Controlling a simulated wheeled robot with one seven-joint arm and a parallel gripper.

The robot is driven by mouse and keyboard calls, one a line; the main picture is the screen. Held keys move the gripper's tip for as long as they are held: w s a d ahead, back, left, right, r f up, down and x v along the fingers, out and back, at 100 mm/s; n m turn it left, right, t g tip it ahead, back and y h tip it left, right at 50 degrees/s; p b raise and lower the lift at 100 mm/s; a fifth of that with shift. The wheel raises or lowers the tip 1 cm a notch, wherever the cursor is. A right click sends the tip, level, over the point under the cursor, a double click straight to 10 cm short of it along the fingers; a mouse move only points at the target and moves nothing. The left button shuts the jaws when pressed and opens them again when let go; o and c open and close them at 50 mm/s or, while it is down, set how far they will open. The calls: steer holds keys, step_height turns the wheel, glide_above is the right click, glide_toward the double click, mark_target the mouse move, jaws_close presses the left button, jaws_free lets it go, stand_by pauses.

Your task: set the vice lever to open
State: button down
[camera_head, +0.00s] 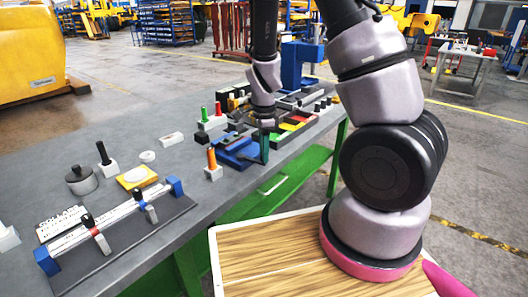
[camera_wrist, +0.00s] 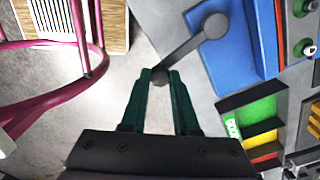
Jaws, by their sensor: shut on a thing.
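The blue vice (camera_wrist: 232,52) is at the upper right of the wrist view. In the head view the blue vice (camera_head: 240,155) sits near the bench's right edge. Its grey lever (camera_wrist: 192,45) runs from a round pivot on the vice down-left to a dark round knob. My gripper (camera_wrist: 160,80) has its green fingers closed on the knob. In the head view my gripper (camera_head: 264,146) points down beside the vice and hides the lever.
The grey bench (camera_head: 135,120) holds a rail fixture (camera_head: 115,222) and several pegged blocks at left. Open floor lies past the bench edge in the wrist view.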

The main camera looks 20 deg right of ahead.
steer(key=shift+w, duration=0.1)
steer(key=w+d+n, duration=0.1)
steer(key=n, duration=0.1)
steer(key=w+n, duration=0.1)
steer(key=n, duration=0.1)
steer(key=shift+w+d, duration=0.25)
steer(key=shift+d, duration=0.15)
steer(key=w+n, duration=0.1)
steer(key=n, duration=0.1)
steer(key=w+n, duration=0.2)
steer(key=shift+w+d+n, duration=0.2)
steer(key=shift+d+n, duration=0.1)
steer(key=shift+d, duration=0.05)
steer(key=w+n, duration=0.3)
steer(key=n, duration=0.1)
steer(key=shift+w+a, duration=0.1)
steer(key=shift+a, duration=0.15)
steer(key=shift+w+a+n, duration=0.3)
steer(key=shift+w+n, duration=0.2)
steer(key=shift+n, duration=0.35)
steer(key=shift+w+a+n, duration=0.3)
steer(key=shift+w+n, duration=0.2)
steer(key=shift+n, duration=0.35)
steer(key=c, duration=0.7)
jaws_free()
steer(key=shift+o, duration=0.2)
